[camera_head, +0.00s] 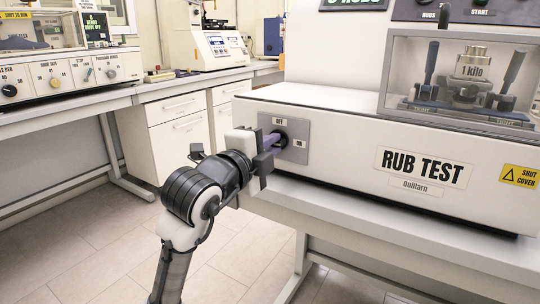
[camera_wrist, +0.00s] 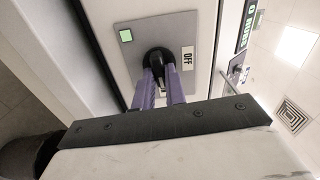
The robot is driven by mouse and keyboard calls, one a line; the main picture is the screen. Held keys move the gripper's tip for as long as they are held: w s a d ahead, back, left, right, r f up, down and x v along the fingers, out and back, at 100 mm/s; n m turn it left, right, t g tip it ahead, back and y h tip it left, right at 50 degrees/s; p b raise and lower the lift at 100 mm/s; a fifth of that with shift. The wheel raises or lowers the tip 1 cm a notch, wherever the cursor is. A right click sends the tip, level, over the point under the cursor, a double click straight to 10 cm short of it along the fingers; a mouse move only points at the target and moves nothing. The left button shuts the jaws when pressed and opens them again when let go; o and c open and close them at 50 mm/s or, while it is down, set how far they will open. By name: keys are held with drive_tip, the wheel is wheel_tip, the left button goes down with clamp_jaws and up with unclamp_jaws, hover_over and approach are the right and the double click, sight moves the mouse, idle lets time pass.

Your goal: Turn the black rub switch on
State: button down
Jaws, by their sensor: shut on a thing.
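The black rub switch (camera_wrist: 157,57) is a round knob on a grey plate (camera_head: 298,155) at the left end of the rub test machine's front. The plate carries an OFF label (camera_head: 278,121) and an ON label (camera_head: 299,143). My gripper (camera_wrist: 160,76) has its purple fingers on either side of the knob's grip and is shut on it. In the head view, my gripper (camera_head: 273,142) reaches the plate from the left and partly covers the switch. The knob's exact pointing direction is unclear.
The rub test machine (camera_head: 345,149) stands on a white table (camera_head: 400,222). A clear cover (camera_head: 462,75) over a 1 kilo weight is above it at right. Another bench with machines (camera_head: 75,75) stands at back left. The floor between is clear.

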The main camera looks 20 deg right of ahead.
drive_tip(key=shift+m+b, duration=0.3)
drive_tip(key=shift+m, duration=0.2)
drive_tip(key=c, duration=1.4)
unclamp_jaws()
drive_tip(key=shift+c, duration=0.2)
drive_tip(key=shift+s+a, duration=0.1)
drive_tip(key=v, duration=1.3)
drive_tip(key=shift+s+a, duration=0.2)
